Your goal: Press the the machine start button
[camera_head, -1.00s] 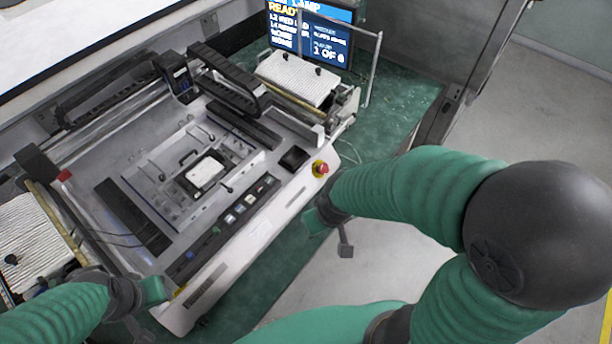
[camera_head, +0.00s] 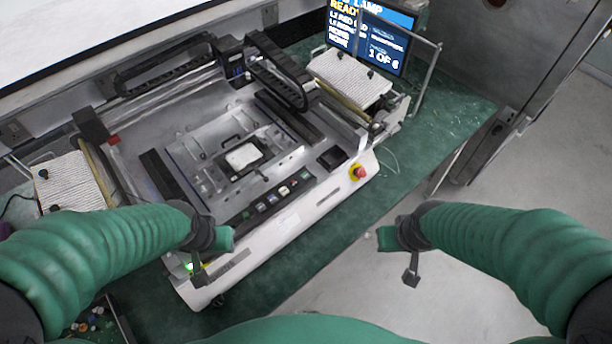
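The machine (camera_head: 310,207) stands on the green bench, with a row of small dark, white and greenish buttons (camera_head: 272,199) along its front panel. I cannot tell which of them is the start button. A red knob on a yellow base (camera_head: 358,172) sits at the panel's right end. A small green glow (camera_head: 190,267) shows at the front left corner, beside my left gripper. My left gripper (camera_head: 212,256) is open and empty over the machine's front left edge, covering part of it. My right gripper (camera_head: 398,258) is open and empty, in front of the machine at the right.
A screen (camera_head: 370,38) reading "READY" and "1 OF 6" stands behind the machine. White ribbed trays sit at its right (camera_head: 350,78) and left (camera_head: 72,183). A thin metal frame (camera_head: 428,75) rises at the back right. Pale floor lies at the lower right.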

